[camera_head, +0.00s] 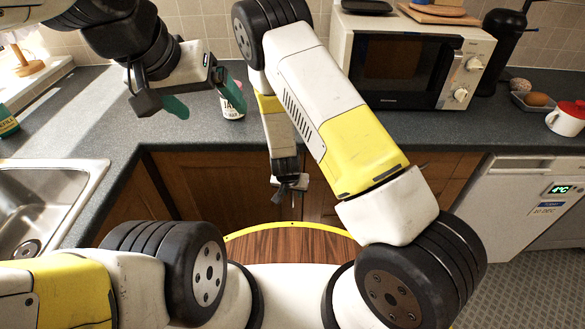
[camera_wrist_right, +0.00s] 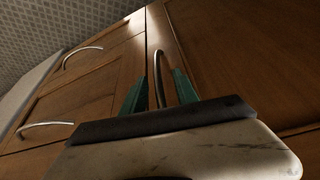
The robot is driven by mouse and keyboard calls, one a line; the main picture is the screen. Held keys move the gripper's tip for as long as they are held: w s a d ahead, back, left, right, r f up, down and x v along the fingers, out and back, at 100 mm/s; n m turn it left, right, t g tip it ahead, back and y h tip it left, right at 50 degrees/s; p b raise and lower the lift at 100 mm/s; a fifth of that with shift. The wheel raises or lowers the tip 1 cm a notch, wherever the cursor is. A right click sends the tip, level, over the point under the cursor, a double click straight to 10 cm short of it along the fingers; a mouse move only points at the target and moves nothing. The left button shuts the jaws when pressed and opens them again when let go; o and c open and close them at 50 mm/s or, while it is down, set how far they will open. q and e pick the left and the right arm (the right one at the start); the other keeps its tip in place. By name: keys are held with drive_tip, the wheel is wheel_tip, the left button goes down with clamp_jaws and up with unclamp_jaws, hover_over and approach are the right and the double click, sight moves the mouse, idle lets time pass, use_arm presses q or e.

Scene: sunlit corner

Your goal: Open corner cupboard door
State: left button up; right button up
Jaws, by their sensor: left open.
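The brown wooden corner cupboard door (camera_head: 215,185) is below the counter in the head view and looks shut. In the right wrist view, a curved metal handle (camera_wrist_right: 159,70) stands on a wooden door (camera_wrist_right: 235,55) beside a vertical seam. My right gripper (camera_head: 285,190) is low in front of the cupboard fronts. In its wrist view the two green-padded fingers (camera_wrist_right: 159,88) stand apart on either side of the handle, with a gap showing at the left finger. My left gripper (camera_head: 204,102) is open and empty above the counter, near a small white bottle (camera_head: 233,102).
A sink (camera_head: 85,180) is at left. A microwave (camera_head: 400,65) stands on the counter (camera_head: 310,105), with a red-lidded pot (camera_head: 568,118) further right. A white appliance (camera_head: 510,200) is under the counter at right. Other handled fronts (camera_wrist_right: 95,90) adjoin in the wrist view.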

clamp_jaws()
idle(1.4)
